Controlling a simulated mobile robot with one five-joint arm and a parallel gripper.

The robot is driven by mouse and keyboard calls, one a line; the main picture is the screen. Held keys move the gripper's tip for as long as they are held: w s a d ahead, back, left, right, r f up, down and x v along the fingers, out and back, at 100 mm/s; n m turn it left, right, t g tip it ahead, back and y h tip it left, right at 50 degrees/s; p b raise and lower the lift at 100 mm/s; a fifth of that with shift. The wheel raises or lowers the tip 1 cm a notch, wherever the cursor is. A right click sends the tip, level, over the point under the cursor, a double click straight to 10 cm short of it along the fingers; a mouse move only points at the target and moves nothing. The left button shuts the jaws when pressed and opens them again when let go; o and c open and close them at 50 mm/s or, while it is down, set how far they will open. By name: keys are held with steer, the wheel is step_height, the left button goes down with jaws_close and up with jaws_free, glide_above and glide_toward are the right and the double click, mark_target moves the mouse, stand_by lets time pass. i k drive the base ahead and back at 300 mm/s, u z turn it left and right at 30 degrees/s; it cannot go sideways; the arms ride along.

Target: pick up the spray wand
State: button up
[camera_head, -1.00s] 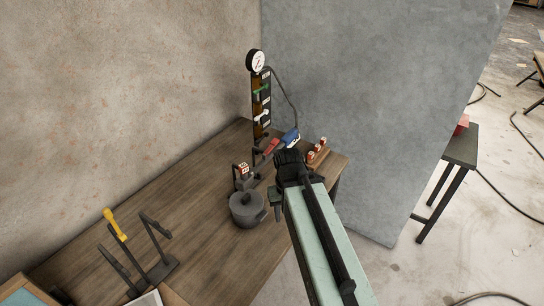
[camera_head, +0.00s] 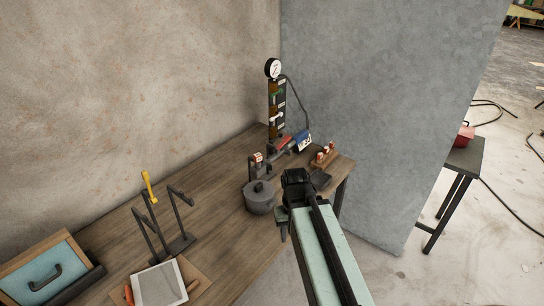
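A long tool with a red part and a blue-and-white end (camera_head: 302,139) lies raised on a dark support at the back of the wooden bench. A black hose runs down to its blue end from the gauge post. It looks like the spray wand, but it is too small to be sure. My gripper (camera_head: 297,180) is over the bench's front right edge, nearer the camera than this tool and apart from it in the picture. I see the gripper from behind. Its fingertips are hidden, so its opening does not show.
A grey lidded pot (camera_head: 259,198) stands left of my gripper. A small rack with red-and-white items (camera_head: 325,154) is behind right. A round gauge (camera_head: 273,68) tops the post. A black stand (camera_head: 177,243) with a yellow-handled tool (camera_head: 149,186) and a blue-fronted box (camera_head: 46,275) are left.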

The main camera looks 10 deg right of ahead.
mark_target(258, 169)
steer(key=u, duration=4.2)
steer(key=k, duration=2.8)
steer(key=z, duration=1.05)
steer(key=i, duration=0.5)
steer(key=z, duration=0.1)
